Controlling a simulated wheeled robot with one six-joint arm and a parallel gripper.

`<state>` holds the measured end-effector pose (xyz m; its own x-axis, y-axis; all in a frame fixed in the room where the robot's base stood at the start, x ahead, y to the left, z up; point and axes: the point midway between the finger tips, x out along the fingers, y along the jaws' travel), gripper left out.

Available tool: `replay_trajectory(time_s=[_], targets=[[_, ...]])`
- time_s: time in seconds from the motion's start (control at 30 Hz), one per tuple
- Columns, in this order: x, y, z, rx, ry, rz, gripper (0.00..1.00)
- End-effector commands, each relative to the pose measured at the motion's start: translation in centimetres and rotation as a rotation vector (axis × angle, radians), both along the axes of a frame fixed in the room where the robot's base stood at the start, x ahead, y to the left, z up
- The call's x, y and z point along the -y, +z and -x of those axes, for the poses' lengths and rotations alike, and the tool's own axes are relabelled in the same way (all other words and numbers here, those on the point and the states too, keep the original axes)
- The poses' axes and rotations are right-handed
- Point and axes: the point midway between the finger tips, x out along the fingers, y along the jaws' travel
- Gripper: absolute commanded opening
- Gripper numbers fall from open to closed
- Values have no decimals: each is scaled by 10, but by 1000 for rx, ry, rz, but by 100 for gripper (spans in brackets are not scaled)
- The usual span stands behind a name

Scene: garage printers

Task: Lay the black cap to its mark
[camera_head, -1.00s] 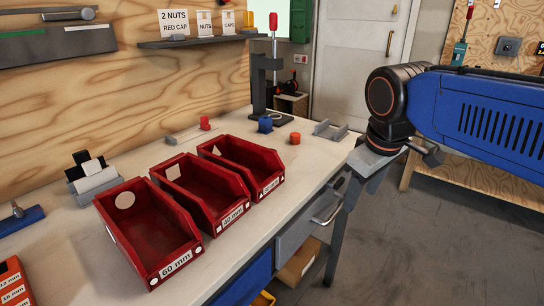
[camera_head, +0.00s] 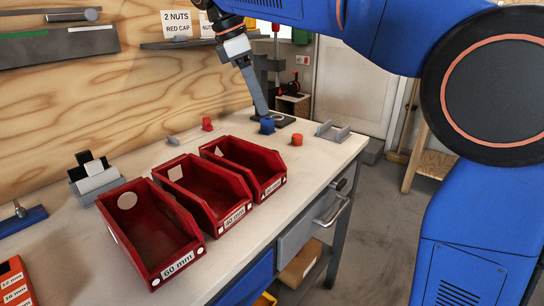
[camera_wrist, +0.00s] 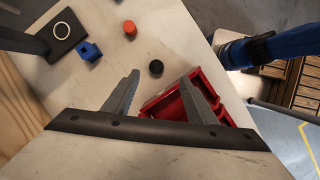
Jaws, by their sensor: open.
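The black cap (camera_wrist: 155,68) is a small dark disc on the pale bench in the wrist view, beside a red bin. I cannot make it out in the head view, where a bin may hide it. My gripper (camera_wrist: 160,77) is open and empty, its two grey fingers spread, and the cap shows just beyond the gap between their tips. In the head view my gripper (camera_head: 264,112) points down over the back of the bench, in front of the black press. I cannot pick out the cap's mark.
Red bins (camera_head: 175,264) stand in a row on the bench. A blue part (camera_head: 267,125), an orange cap (camera_head: 297,139) and a grey bracket (camera_head: 334,131) lie behind them. A red cap (camera_head: 207,124) is near the wall. The black press base (camera_wrist: 62,30) is close by.

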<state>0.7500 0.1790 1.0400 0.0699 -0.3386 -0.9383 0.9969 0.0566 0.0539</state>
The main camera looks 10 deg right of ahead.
Motion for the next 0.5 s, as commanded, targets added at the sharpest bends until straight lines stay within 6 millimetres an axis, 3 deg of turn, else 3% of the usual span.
replay_trajectory(time_s=[0.03,0.2,0.33,0.5], targets=[[-13,2,-4,-13,32,15,52],[-34,8,-8,-44,96,45,52],[-35,3,-9,-51,107,51,52],[-23,-21,-10,-52,105,52,52]])
